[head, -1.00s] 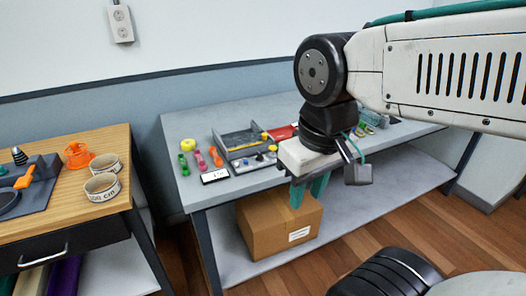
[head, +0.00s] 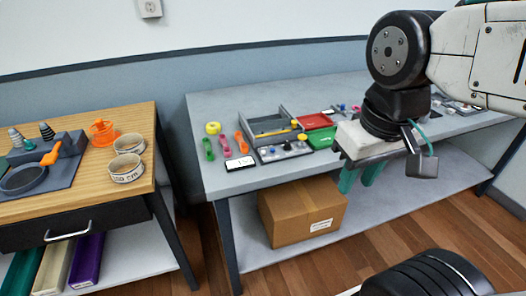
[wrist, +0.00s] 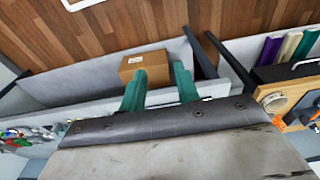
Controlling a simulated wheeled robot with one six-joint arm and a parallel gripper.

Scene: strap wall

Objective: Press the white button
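A low grey control panel (head: 284,151) lies near the front edge of the grey table in the head view. It carries several small coloured knobs or buttons, blue and yellow among them. A small pale spot (head: 287,146) on it may be the white button, but it is too small to be sure. My gripper (head: 359,181) hangs to the right of the panel, in front of the table's edge, with its teal fingers pointing down. In the wrist view the fingers (wrist: 158,74) stand apart with nothing between them. The panel cannot be made out in the wrist view.
A cardboard box (head: 300,210) sits on the lower shelf. A wooden table (head: 80,190) with tape rolls stands left.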

